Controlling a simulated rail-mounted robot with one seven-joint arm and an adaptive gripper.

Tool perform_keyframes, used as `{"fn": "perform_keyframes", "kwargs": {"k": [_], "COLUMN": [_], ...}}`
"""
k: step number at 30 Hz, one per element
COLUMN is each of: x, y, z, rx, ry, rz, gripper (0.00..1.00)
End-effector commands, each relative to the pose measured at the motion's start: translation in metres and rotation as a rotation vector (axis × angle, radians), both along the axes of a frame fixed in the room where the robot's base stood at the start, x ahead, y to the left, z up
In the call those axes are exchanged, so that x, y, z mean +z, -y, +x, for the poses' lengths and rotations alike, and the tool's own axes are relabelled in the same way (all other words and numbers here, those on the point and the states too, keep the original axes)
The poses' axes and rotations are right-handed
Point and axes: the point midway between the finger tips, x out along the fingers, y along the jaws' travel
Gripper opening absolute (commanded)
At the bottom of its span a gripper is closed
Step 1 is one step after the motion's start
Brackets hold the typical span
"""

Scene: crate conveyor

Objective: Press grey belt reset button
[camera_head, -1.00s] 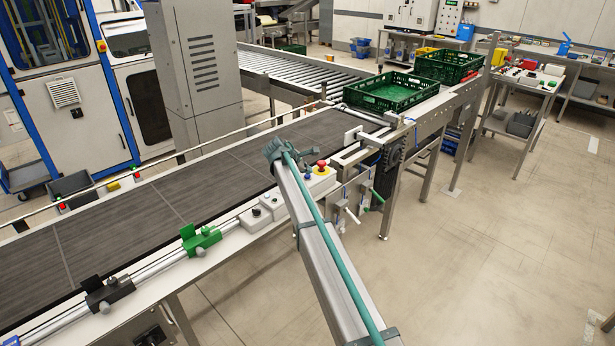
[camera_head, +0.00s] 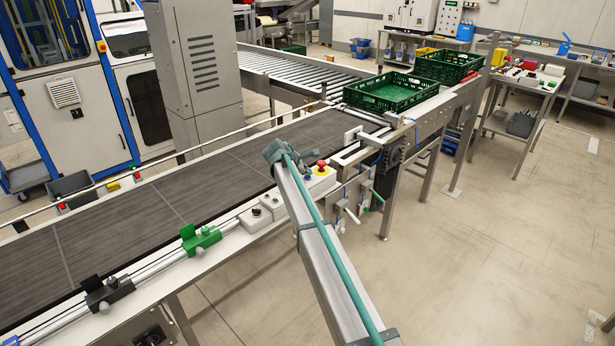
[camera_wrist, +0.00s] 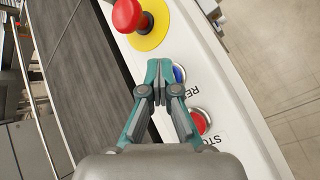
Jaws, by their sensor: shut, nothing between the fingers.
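In the wrist view, my gripper (camera_wrist: 159,66) is shut and empty, its fingertips together just left of a blue button (camera_wrist: 179,74). The fingertips partly cover this button, and a label beginning "RES" is printed beside it. I cannot tell whether they touch it. In the head view the blue button (camera_head: 308,176) sits on the pale control box, just right of my gripper head (camera_head: 277,152). The belt (camera_head: 180,190) is dark grey. No grey button with a reset label shows.
A red emergency stop (camera_wrist: 127,15) on a yellow disc lies beyond the fingertips. A red button (camera_wrist: 199,121) labelled "STO" is close to the right finger. A green crate (camera_head: 385,95) stands at the belt's far end. A green clamp (camera_head: 200,239) sits on the near rail.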

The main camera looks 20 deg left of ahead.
Motion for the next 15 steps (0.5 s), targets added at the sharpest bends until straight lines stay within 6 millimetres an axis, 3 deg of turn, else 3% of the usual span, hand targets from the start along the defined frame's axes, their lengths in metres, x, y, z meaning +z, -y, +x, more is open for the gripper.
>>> {"fn": "perform_keyframes", "kwargs": {"k": [15], "x": [0.009], "y": [0.0], "z": [0.0], "rx": [-0.001], "ry": [-0.002], "rz": [0.0], "gripper": [0.0]}}
